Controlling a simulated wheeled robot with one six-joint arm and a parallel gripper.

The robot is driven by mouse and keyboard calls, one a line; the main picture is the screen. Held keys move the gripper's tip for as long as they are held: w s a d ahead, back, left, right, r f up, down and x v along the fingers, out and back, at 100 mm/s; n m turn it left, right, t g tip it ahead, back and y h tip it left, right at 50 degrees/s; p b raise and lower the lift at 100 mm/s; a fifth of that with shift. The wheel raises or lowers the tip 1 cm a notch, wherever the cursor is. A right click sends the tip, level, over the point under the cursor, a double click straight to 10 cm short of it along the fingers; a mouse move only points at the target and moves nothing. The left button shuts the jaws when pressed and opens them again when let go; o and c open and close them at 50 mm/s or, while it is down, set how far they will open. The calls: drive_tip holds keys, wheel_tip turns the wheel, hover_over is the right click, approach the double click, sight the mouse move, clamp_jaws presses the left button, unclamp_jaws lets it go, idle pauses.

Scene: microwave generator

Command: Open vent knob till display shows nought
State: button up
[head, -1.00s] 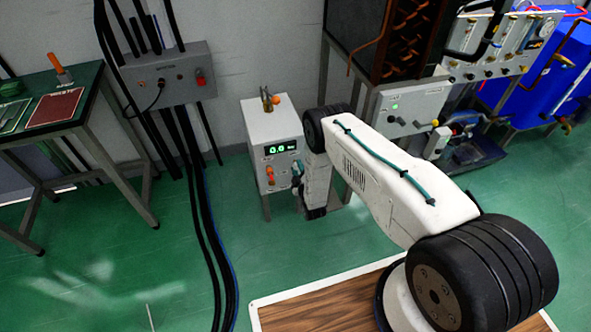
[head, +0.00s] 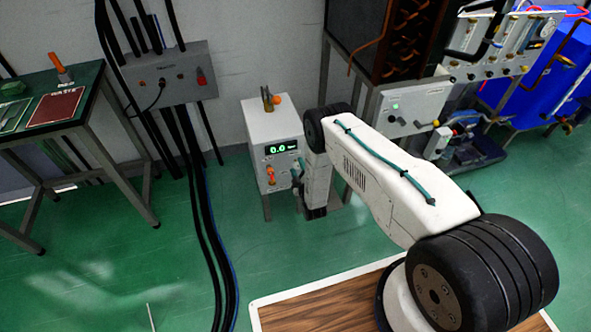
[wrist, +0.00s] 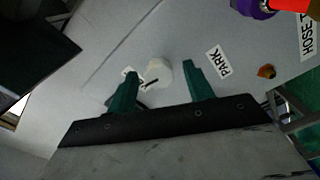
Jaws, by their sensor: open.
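A white cabinet (head: 270,128) stands against the wall in the head view. Its green display (head: 281,148) reads 0.0. In the wrist view a round white knob (wrist: 159,73) with a dark pointer line sits on the pale panel. A small label (wrist: 131,76) beside it is partly hidden by a finger, so I cannot read it. My gripper (wrist: 162,85) is open, with its green fingers on either side of the knob; contact cannot be told. In the head view my gripper (head: 297,172) is at the cabinet's front, mostly hidden by my arm.
A red-and-purple fitting (wrist: 270,7) is at the upper right. Dark hoses (head: 207,230) run across the floor to the left.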

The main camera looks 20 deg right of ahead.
drive_tip(key=s, duration=0.7)
drive_tip(key=shift+s, duration=0.4)
